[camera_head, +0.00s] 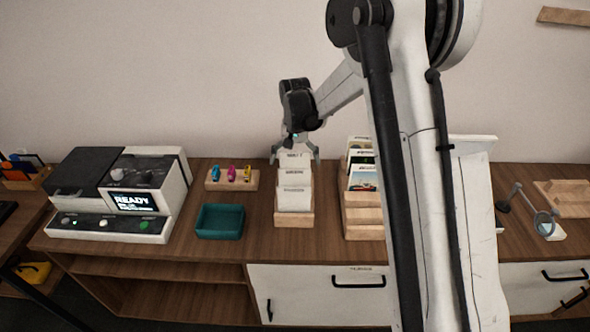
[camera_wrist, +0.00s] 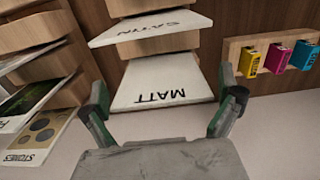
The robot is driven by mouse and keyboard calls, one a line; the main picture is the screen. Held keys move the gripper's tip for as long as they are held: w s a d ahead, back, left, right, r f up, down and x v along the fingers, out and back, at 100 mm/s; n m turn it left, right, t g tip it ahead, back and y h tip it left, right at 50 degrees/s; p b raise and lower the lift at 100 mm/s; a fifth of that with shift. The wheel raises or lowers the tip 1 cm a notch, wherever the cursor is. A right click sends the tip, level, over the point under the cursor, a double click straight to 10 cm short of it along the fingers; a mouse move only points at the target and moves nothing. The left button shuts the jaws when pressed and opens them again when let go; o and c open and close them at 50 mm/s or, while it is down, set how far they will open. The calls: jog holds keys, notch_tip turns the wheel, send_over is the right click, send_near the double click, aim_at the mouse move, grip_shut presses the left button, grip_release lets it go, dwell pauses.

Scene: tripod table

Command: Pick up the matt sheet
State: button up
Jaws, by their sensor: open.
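The matt sheet (camera_wrist: 163,85) is a white card labelled MATT in the wrist view, standing in a wooden holder behind a card labelled SATIN (camera_wrist: 152,27). In the head view the matt sheet (camera_head: 294,158) is the rearmost of the white cards in the wooden holder (camera_head: 294,220). My gripper (camera_head: 295,160) is open above the back of this holder, its fingers on either side of the matt sheet. In the wrist view my gripper (camera_wrist: 168,108) has its two fingers apart near the sheet's edge. I cannot tell whether they touch it.
A second wooden holder (camera_head: 362,217) with picture cards stands to the right, partly behind my arm. A teal tray (camera_head: 220,222), a wooden block with coloured cartridges (camera_head: 232,180) and a printer-like machine (camera_head: 120,195) stand to the left. A magnifier (camera_head: 545,223) is far right.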

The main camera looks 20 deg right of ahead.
jog(key=shift+c, duration=0.5)
jog(key=c, duration=0.8)
jog(key=shift+o, duration=0.2)
